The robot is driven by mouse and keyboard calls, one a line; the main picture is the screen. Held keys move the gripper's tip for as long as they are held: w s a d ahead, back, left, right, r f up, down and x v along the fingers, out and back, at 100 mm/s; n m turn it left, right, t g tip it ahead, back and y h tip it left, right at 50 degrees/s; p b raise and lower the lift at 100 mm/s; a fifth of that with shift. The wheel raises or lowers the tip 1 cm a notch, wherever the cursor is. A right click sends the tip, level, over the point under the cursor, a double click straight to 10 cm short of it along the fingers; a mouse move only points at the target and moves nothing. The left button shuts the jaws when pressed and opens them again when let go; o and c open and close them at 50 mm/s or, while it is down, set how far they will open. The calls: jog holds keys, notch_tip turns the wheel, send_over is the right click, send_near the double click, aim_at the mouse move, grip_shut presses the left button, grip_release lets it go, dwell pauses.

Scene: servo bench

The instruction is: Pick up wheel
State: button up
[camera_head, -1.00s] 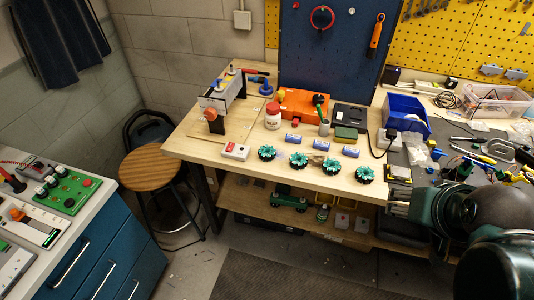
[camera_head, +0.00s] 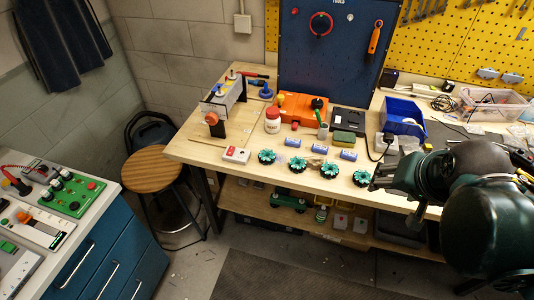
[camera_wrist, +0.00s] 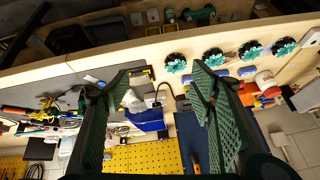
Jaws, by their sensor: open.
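Several teal-and-black wheels stand in a row along the front of the wooden bench. In the head view they are a left wheel (camera_head: 267,157), two middle wheels (camera_head: 298,164) and (camera_head: 330,169), and a right wheel (camera_head: 362,177). The row also shows at the top right of the wrist view, where the nearest wheel (camera_wrist: 176,63) lies above and between my fingers. My gripper (camera_head: 378,178) is just right of the right wheel, apart from it or nearly touching; the exact gap is unclear. In the wrist view my gripper (camera_wrist: 160,85) is open, with nothing between its fingers.
Blue cylinders (camera_head: 319,147) lie behind the wheels. A white bottle (camera_head: 272,120), an orange case (camera_head: 300,108), a green-yellow block (camera_head: 343,138) and a blue bin (camera_head: 403,115) stand farther back. A white-red box (camera_head: 236,155) sits left. The bench's front edge runs close to the wheels.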

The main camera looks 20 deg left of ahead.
jog(key=w+a+r+m+g+p, duration=0.2)
jog(key=w+a+r+m+p, duration=0.25)
jog(key=w+a, duration=0.3)
jog(key=m+g+p, duration=0.4)
jog(key=m+p, duration=0.6)
jog(key=p, duration=0.6)
send_over(267, 153)
notch_tip(267, 153, down, 10)
jog(key=shift+s+f, duration=0.1)
jog(key=shift+s, duration=0.35)
jog(key=shift+f, duration=0.15)
jog(key=shift+f, duration=1.15)
jog(key=shift+f, duration=0.1)
jog(key=shift+d+f+p, duration=0.1)
jog(key=shift+f+p, duration=0.4)
jog(key=shift+f, duration=2)
